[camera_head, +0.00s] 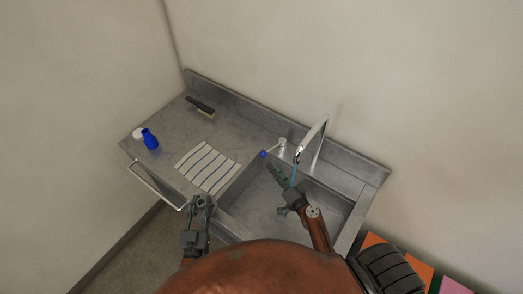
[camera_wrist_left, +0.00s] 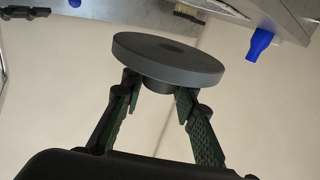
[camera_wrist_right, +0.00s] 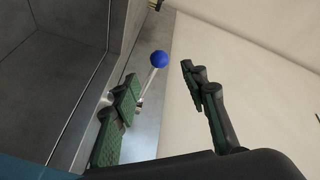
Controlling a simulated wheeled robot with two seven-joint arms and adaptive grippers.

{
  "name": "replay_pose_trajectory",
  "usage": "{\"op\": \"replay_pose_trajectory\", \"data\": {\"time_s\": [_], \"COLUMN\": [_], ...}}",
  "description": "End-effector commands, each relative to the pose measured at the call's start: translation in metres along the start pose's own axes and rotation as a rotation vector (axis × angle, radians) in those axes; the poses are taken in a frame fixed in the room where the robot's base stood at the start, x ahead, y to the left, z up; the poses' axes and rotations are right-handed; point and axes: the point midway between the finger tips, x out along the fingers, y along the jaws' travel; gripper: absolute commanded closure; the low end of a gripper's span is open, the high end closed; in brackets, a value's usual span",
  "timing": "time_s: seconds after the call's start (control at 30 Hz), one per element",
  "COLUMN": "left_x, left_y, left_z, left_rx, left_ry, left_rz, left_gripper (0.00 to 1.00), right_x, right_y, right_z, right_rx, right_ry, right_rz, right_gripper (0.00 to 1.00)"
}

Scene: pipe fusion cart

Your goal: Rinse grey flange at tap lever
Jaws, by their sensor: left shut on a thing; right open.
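The grey flange (camera_wrist_left: 168,58) is a flat round disc with a short hub. My left gripper (camera_wrist_left: 158,90) is shut on the hub. In the head view my left gripper (camera_head: 201,203) is in front of the counter, left of the sink (camera_head: 325,201). The tap lever (camera_wrist_right: 159,59) has a blue ball end, also in the head view (camera_head: 263,154). My right gripper (camera_wrist_right: 160,80) is open, with the ball seen between and beyond its fingertips. In the head view my right gripper (camera_head: 277,173) is over the sink. A bluish stream (camera_head: 293,176) hangs below the tap spout (camera_head: 312,138).
On the counter (camera_head: 178,120) are a striped cloth (camera_head: 208,167), a blue bottle (camera_head: 150,139), a white round piece (camera_head: 138,133) and a brush (camera_head: 200,105). A rail (camera_head: 155,187) runs along the front edge. Walls stand behind and left.

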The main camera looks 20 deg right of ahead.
Motion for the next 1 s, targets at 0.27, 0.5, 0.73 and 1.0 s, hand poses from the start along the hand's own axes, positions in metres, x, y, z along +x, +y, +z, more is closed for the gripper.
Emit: {"op": "replay_pose_trajectory", "data": {"time_s": [0.27,0.5,0.73,1.0], "left_x": [0.002,0.002,0.001,0.001], "left_y": [0.002,0.001,0.001,0.001], "left_z": [-0.018,-0.023,-0.023,-0.023], "left_rx": [0.001,0.002,0.002,0.001], "left_ry": [0.004,0.004,0.005,0.005], "left_rz": [0.005,0.004,0.002,0.002], "left_gripper": [1.00,1.00,1.00,1.00], "right_x": [0.056,0.089,0.099,0.099], "right_y": [-0.002,-0.001,0.000,0.000], "right_z": [-0.004,-0.002,-0.001,-0.001], "right_rx": [0.002,0.001,0.001,0.000], "right_ry": [0.004,0.003,0.001,0.001], "right_rz": [-0.001,0.000,0.001,0.001], "right_gripper": [0.60,0.60,0.60,0.64]}}
